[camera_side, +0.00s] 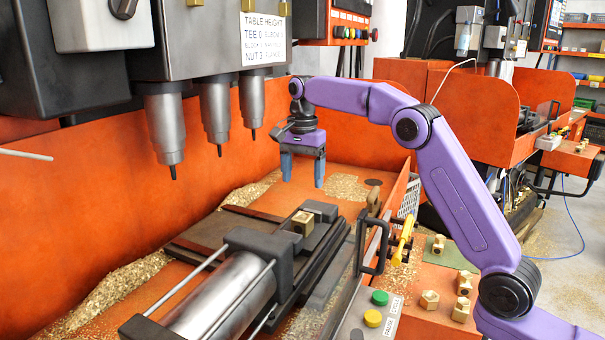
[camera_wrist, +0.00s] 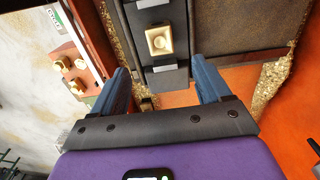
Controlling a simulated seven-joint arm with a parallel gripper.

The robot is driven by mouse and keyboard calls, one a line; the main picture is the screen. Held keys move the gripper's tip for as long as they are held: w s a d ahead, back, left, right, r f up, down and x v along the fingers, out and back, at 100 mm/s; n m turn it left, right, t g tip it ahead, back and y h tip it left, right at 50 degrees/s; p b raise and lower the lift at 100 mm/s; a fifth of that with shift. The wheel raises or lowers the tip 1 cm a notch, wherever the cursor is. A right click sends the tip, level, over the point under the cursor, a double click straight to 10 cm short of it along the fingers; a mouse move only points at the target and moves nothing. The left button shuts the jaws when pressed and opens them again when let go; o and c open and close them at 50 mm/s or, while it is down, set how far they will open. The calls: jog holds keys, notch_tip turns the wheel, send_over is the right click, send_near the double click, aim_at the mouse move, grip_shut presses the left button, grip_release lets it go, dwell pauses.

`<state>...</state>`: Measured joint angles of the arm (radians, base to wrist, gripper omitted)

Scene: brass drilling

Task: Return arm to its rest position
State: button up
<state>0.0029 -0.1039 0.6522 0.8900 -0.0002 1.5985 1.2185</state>
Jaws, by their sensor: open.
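My gripper (camera_side: 302,170) hangs from my purple arm over the orange machine bed, pointing down, near the back wall. Its two blue fingers are spread apart with nothing between them. In the wrist view the open fingers (camera_wrist: 167,92) frame the far end of the dark vise. A brass block (camera_side: 303,222) sits in the vise (camera_side: 318,210), apart from my gripper; it also shows in the wrist view (camera_wrist: 159,40).
Drill spindles (camera_side: 215,110) hang at the left above the bed. Several brass fittings (camera_side: 430,299) lie on the orange side table at the right. A yellow-handled tool (camera_side: 403,240) and a dark handle (camera_side: 372,245) stand by the bed's right edge. Brass chips are piled around the bed.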

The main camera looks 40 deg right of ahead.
dwell(0.4)
jog(key=s+a+r+n+y, duration=0.1)
jog(key=s+a+r+n, duration=0.25)
jog(key=s+a, duration=0.3)
jog(key=s+a+r+n+y, duration=0.1)
jog(key=s+a+r+n, duration=0.1)
jog(key=s+a+n, duration=0.4)
jog(key=s+a+n+y, duration=0.2)
jog(key=s+n, duration=0.3)
jog(key=s, duration=1.4)
jog(key=s+d+f+n+h, duration=0.3)
jog(key=s+d+f+n, duration=0.8)
jog(key=d+f, duration=0.3)
jog(key=shift+s+f+h, duration=0.3)
jog(key=shift+s+f, duration=0.15)
jog(key=shift+f, duration=0.35)
